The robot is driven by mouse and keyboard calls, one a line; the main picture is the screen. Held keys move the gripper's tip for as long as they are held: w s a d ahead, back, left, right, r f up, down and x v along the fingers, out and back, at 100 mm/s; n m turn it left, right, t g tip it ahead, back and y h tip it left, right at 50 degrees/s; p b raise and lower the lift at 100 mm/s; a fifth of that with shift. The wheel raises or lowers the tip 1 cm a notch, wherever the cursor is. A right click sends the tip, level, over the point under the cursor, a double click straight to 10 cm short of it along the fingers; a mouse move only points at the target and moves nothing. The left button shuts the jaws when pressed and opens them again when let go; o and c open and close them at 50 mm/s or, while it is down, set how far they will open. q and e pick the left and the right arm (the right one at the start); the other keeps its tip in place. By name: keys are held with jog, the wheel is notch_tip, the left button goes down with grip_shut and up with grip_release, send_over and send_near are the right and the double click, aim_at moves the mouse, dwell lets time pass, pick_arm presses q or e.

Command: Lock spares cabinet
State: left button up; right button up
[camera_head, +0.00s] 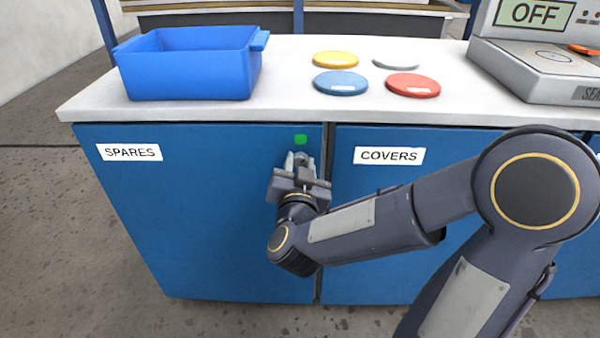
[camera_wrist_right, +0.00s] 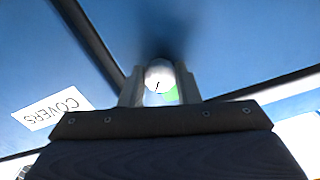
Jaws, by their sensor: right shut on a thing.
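The spares cabinet (camera_head: 210,220) has a blue door, which looks closed, with a white SPARES label (camera_head: 129,152) at its upper left. A green marker (camera_head: 301,140) is near the door's upper right corner. My right gripper (camera_head: 299,160) is just below the marker, shut on a small pale round lock knob. In the right wrist view the knob (camera_wrist_right: 159,74) shows between the fingers, with a short dark line on its face and a green patch (camera_wrist_right: 171,94) beside it. The fingers hide part of the knob. My left gripper is not in view.
The blue COVERS cabinet door (camera_head: 350,225) is directly right, across a narrow gap. On the white worktop (camera_head: 290,95) are a blue bin (camera_head: 190,75), several coloured discs (camera_head: 412,85) and a grey device with an OFF display (camera_head: 535,13).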

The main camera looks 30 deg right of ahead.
jog(key=m+b, duration=0.3)
jog(key=m, duration=0.2)
jog(key=shift+f+m+b, duration=0.15)
jog(key=shift+m+b, duration=1.3)
jog(key=shift+m, duration=0.65)
jog(key=o, duration=1)
jog(key=shift+r, duration=0.2)
